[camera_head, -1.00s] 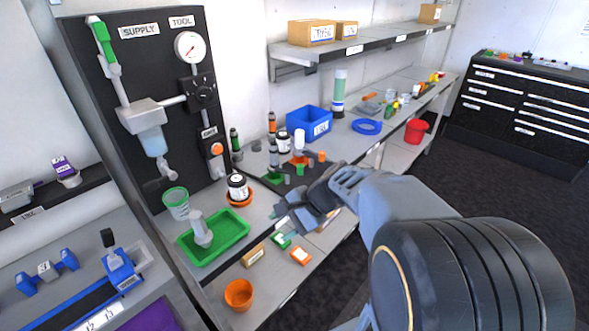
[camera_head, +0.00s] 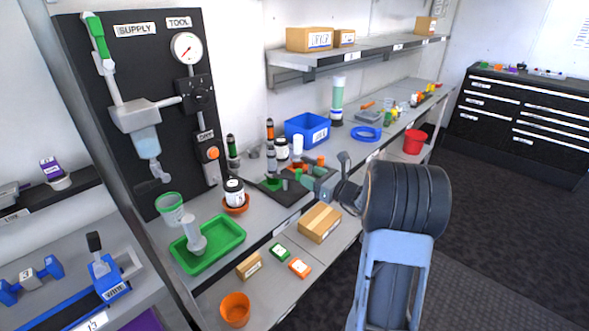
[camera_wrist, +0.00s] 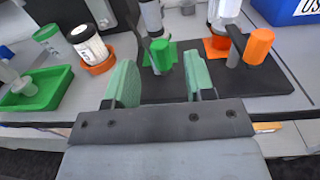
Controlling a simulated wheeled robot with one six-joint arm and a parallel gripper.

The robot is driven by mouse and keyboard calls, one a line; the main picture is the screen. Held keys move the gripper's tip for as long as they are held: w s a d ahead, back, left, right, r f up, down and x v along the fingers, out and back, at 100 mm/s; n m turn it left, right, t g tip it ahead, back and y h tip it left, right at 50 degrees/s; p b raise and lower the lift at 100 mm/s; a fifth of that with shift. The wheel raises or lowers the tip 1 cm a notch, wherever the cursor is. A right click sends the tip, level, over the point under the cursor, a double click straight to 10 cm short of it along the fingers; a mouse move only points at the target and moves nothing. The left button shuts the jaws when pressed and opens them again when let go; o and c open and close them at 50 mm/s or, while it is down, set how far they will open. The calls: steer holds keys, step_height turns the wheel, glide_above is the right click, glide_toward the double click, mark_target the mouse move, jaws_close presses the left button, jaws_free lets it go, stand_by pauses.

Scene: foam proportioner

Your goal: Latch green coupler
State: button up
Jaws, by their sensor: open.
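The green coupler shows in the wrist view as a green plate with an upright body and a round green knob (camera_wrist: 164,56) on a grey lever. It stands on a black mat on the bench. My gripper (camera_wrist: 160,68) is open and empty, its two pale green fingers apart with the knob lying between them in the picture. I cannot tell how far the knob is beyond the fingertips. In the head view the green knob (camera_head: 298,174) is small, just left of my gripper (camera_head: 318,186), whose fingers are partly hidden by my wrist.
An orange coupler with an orange knob (camera_wrist: 259,46) stands close on the right of the same black mat (camera_wrist: 215,85). A white jar in an orange dish (camera_wrist: 98,68) and a green tray (camera_wrist: 45,92) are to the left. A blue bin (camera_head: 307,129) is behind.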

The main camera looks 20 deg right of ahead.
steer(key=x, duration=0.7)
steer(key=shift+w, duration=0.15)
